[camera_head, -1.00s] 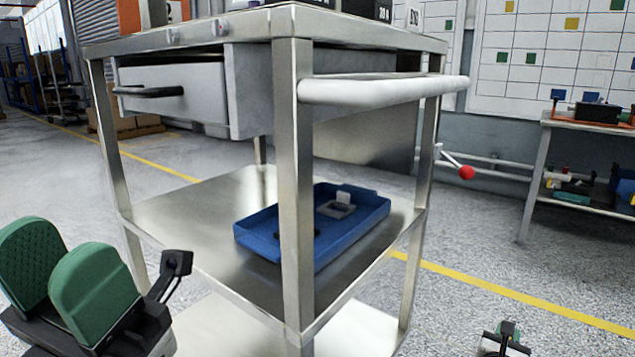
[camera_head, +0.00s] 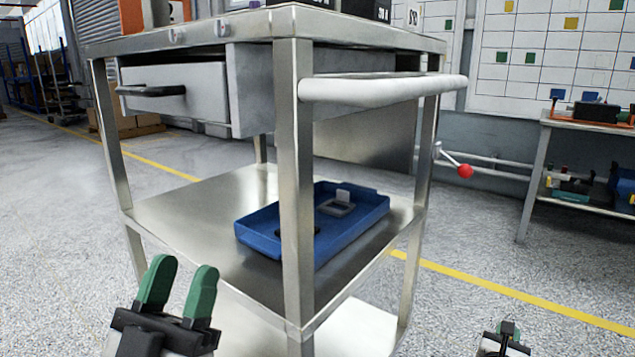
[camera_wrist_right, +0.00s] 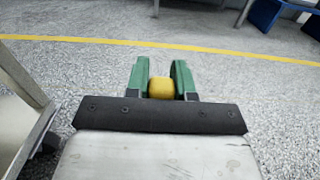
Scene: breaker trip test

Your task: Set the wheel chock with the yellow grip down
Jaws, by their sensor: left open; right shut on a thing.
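The yellow grip (camera_wrist_right: 161,88) of the wheel chock shows between the two green fingers of my right gripper (camera_wrist_right: 162,70) in the right wrist view. The gripper is shut on it, above the grey speckled floor. The rest of the chock is hidden behind the gripper body. In the head view, only a small part of my right arm shows at the bottom right edge, and I cannot make out the chock there. My left gripper (camera_head: 184,268) is open and empty, with its green fingers pointing up, in front of the steel cart's lower left side.
The steel cart (camera_head: 292,180) fills the middle of the head view, with a blue tray (camera_head: 352,232) on its middle shelf. A yellow floor line (camera_head: 520,300) runs behind it. A workbench (camera_head: 530,178) stands at right. The floor right of the cart is clear.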

